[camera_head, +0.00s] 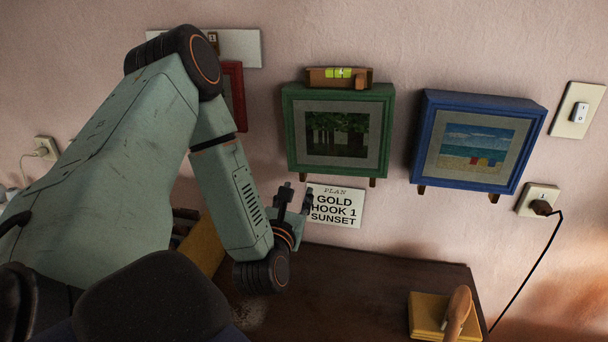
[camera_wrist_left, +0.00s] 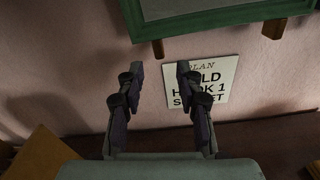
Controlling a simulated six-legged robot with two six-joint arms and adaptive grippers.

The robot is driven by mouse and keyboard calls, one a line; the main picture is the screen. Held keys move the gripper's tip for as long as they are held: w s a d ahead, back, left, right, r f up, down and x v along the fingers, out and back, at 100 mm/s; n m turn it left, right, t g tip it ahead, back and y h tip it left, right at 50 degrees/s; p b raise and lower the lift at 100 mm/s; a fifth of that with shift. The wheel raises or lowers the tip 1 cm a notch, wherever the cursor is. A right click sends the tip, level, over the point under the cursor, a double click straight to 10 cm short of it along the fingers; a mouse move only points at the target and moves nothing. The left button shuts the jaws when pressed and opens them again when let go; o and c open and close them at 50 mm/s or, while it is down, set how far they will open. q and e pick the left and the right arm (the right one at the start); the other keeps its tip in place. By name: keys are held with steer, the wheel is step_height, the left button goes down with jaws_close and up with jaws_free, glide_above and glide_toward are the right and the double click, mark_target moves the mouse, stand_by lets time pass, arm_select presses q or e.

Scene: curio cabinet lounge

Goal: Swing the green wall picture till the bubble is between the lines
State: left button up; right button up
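The green wall picture (camera_head: 288,128) hangs on the pink wall and shows dark trees. A wooden spirit level (camera_head: 313,77) with a yellow-green vial (camera_head: 338,73) sits on its top edge; the bubble is too small to place surely against the lines. The picture looks slightly tilted. My left gripper (camera_head: 296,196) is below the picture's lower left corner, apart from it, open and empty. In the left wrist view the two fingers (camera_wrist_left: 160,75) stand apart, with the green frame's lower edge (camera_wrist_left: 230,20) and a wooden peg (camera_wrist_left: 158,48) beyond them. My right gripper is not in view.
A blue picture (camera_head: 423,135) hangs to the right, and a red one (camera_head: 236,95) is partly behind my left arm. A plan card (camera_head: 345,206) is on the wall below the green picture.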

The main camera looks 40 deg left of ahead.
mark_target(303, 178)
arm_select(q)
steer(key=w+a, duration=0.1)
steer(key=w, duration=0.1)
steer(key=w+a+n, duration=0.1)
steer(key=w, duration=0.1)
steer(key=w+a+r+n+p, duration=0.1)
steer(key=w, duration=0.1)
steer(key=shift+a, duration=0.2)
steer(key=shift+w+a+f, duration=0.2)
steer(key=shift+a, duration=0.2)
steer(key=shift+d, duration=0.1)
steer(key=shift+c, duration=0.4)
steer(key=shift+d+r, duration=0.1)
steer(key=shift+c, duration=1.4)
jaws_close()
